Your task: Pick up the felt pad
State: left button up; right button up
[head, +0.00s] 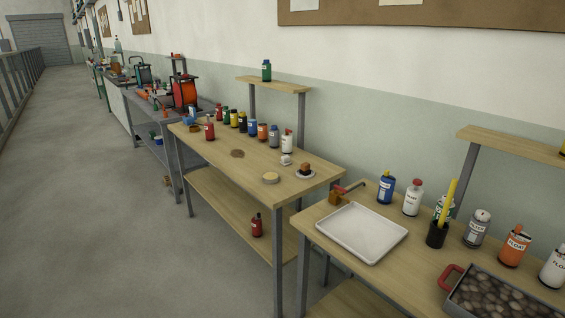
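I cannot surely pick out the felt pad. A flat, dark brown, roundish patch (237,153) lies in the middle of the middle wooden table (218,162); whether it is a pad or a stain I cannot tell. A low, round, cream-coloured disc (270,178) lies nearer that table's front edge. A brown block (307,169) sits on a small pale dish (304,176) near its right end. Neither of my grippers is in view.
The nearer right table holds an empty white tray (362,232), bottles, a black cup (436,235) and a pan of stones (505,298). The floor (90,200) at left is clear.

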aim_at(285, 160)
jog(key=u, duration=0.35)
jog(key=k, duration=0.5)
jog(key=u, duration=1.05)
jog(key=i, duration=1.85)
jog(key=z, duration=0.2)
jog(key=i, duration=2)
jog(key=z, duration=1.85)
jog(key=i, duration=1.05)
jog(key=z, duration=0.95)
